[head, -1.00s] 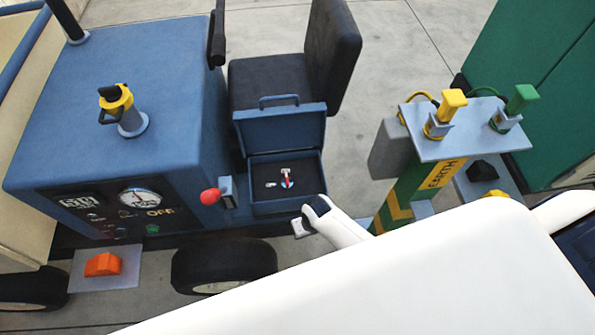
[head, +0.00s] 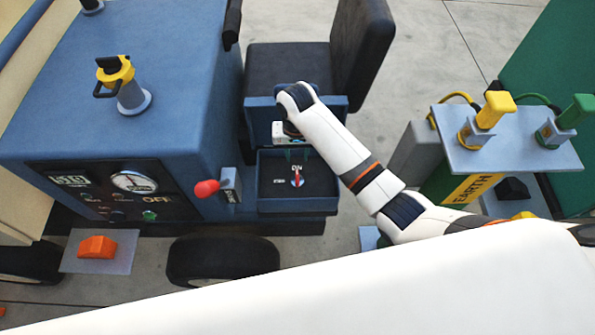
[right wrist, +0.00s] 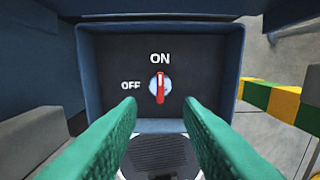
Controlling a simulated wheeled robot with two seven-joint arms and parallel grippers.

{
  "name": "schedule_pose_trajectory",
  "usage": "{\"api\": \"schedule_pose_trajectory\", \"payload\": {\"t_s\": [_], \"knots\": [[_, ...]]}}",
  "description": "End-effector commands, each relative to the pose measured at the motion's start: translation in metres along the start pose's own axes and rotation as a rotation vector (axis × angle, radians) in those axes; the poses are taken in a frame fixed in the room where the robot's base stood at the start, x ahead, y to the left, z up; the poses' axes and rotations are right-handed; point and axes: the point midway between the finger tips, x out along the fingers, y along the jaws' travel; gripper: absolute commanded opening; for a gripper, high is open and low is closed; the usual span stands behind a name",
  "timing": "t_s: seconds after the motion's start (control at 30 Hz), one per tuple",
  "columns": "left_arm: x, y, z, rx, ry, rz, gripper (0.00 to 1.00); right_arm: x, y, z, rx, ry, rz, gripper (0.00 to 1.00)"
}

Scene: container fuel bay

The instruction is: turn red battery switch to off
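The red battery switch (head: 297,178) sits on the dark floor of the open blue box (head: 312,200) on the vehicle's side. In the right wrist view the red handle (right wrist: 160,88) stands upright on a pale round base, in line with the ON label above it; OFF is printed to its left. My right gripper (head: 296,154) hangs over the box, close to the switch. Its green fingers (right wrist: 160,105) are open, one on each side of the switch in the picture, with nothing between them. My left gripper is not in view.
The EARTH post (head: 470,187) with yellow and green plugs stands to the right.

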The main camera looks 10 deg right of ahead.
Motion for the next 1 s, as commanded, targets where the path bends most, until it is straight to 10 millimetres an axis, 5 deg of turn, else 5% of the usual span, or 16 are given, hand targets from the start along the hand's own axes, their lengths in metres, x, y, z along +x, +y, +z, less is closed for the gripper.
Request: {"api": "schedule_pose_trajectory", "payload": {"t_s": [0.3, 0.5, 0.93, 1.0], "knots": [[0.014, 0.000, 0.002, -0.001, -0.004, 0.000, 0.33, 0.067, -0.001, -0.001, -0.001, 0.002, -0.002, 0.33], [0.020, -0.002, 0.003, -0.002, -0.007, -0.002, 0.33, 0.093, -0.001, -0.001, -0.002, 0.001, -0.001, 0.33], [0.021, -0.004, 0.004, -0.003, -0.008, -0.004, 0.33, 0.102, 0.000, -0.001, -0.002, -0.001, 0.001, 0.33], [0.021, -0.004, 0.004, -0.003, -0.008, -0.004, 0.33, 0.101, 0.000, -0.001, -0.002, -0.001, 0.000, 0.21]]}}
